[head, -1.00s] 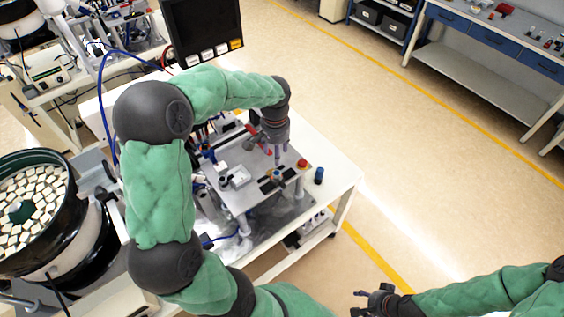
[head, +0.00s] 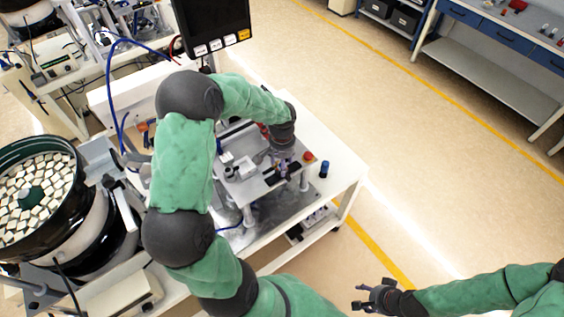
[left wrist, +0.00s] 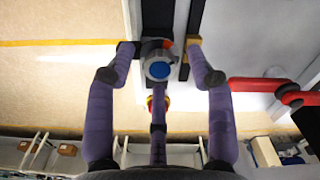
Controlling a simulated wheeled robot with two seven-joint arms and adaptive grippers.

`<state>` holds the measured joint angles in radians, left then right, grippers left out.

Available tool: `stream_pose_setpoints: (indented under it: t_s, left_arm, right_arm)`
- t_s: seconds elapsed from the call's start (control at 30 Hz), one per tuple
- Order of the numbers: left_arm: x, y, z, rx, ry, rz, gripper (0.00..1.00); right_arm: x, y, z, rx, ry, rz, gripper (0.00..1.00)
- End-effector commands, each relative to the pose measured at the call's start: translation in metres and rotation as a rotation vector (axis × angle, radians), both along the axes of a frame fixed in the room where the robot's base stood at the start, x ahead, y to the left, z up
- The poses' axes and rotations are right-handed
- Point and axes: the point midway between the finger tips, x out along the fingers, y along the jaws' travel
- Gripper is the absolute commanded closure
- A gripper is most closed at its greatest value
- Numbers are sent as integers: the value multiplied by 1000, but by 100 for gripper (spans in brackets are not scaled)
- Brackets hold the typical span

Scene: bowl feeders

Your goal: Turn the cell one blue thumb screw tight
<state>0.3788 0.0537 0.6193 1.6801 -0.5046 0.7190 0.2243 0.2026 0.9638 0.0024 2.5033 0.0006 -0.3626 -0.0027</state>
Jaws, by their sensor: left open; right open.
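The blue thumb screw (left wrist: 158,70) shows in the left wrist view as a round blue cap in a grey surround, at the edge of the fixture plate. My left gripper (left wrist: 159,50) is open, with purple-grey fingers to the left, right and below the screw; I see no finger closed on it. In the head view my left gripper (head: 283,168) is over the front edge of the fixture plate (head: 247,190), and the screw cannot be made out clearly there. My right gripper (head: 374,297) is open and empty, away from the cart at the lower right.
A red knob (head: 308,156) and a black cylinder with a blue top (head: 324,169) stand near the gripper on the white cart (head: 345,172). A red handle (left wrist: 265,88) lies right of the fingers. A bowl feeder (head: 75,200) is at left. Floor to the right is clear.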

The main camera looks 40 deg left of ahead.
Motion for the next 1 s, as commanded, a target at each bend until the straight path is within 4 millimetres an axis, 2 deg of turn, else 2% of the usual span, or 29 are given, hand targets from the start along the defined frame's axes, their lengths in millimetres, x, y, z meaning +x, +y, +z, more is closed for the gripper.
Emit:
stream_pose_setpoints:
  t_s: [0.07, 0.2, 0.23, 0.27, 0.47, 0.8, 1.0]
  left_arm:
    - [0, 0, 0, 0, 0, 0, 48]
    - [0, 0, 0, 0, 0, 0, 88]
    - [0, 0, 0, 0, 0, 0, 96]
    - [0, 0, 0, 0, 0, 0, 100]
    - [0, 0, 0, 0, 0, -21, 100]
    - [0, 0, 0, 0, 1, -255, 100]
    - [0, 0, 0, 0, 1, -295, 100]
  right_arm:
    - [0, 0, 0, 0, 0, 0, 46]
    - [0, 0, 0, 0, 0, 0, 46]
    - [0, 0, 0, 0, 0, 0, 46]
    - [0, 0, 0, 0, 0, 0, 46]
    - [0, 0, -1, 0, 0, 0, 46]
    - [0, 0, -4, 0, 0, 0, 46]
    - [0, 0, -5, 0, 0, 0, 46]
